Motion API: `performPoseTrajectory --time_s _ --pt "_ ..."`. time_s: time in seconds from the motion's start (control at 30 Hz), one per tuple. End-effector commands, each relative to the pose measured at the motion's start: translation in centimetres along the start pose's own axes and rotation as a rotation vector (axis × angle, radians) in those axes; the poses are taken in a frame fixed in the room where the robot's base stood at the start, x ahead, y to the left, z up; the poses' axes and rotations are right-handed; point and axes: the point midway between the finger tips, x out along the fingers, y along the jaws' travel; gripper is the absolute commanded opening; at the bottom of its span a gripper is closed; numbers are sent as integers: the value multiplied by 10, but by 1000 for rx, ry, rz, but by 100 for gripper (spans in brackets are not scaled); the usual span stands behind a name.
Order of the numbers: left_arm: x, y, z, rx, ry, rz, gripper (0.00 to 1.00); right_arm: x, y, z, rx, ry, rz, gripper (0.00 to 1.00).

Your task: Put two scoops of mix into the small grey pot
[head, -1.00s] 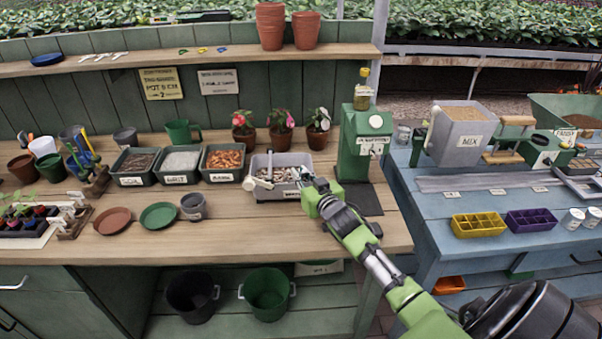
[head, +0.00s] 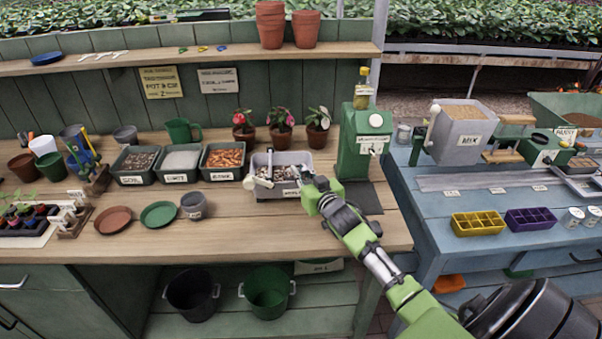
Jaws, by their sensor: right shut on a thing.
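The small grey pot (head: 193,206) stands upright on the wooden bench, right of the green saucer. A grey tub (head: 285,192) with pale, pebbly mix stands further right; its label is too small to read. My right gripper (head: 302,179) is at the tub's right end, low over the mix. It is shut on what seems to be a scoop, mostly hidden by the fingers and the tub. A white tool (head: 259,182) lies at the tub's left end. My left gripper is out of view.
Several labelled tubs, including one with orange bits (head: 224,160), line the bench left of the grey tub. A green dispenser (head: 365,145) stands close on the right, with flower pots (head: 281,137) behind. Bare bench (head: 270,225) lies in front of the tub.

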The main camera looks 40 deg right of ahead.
Motion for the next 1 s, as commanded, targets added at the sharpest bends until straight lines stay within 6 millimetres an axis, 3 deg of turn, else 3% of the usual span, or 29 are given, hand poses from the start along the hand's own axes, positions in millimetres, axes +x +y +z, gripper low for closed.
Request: performPoseTrajectory --time_s 1.0 --pt "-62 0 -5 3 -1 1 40 -19 0 -94 0 91 0 0"
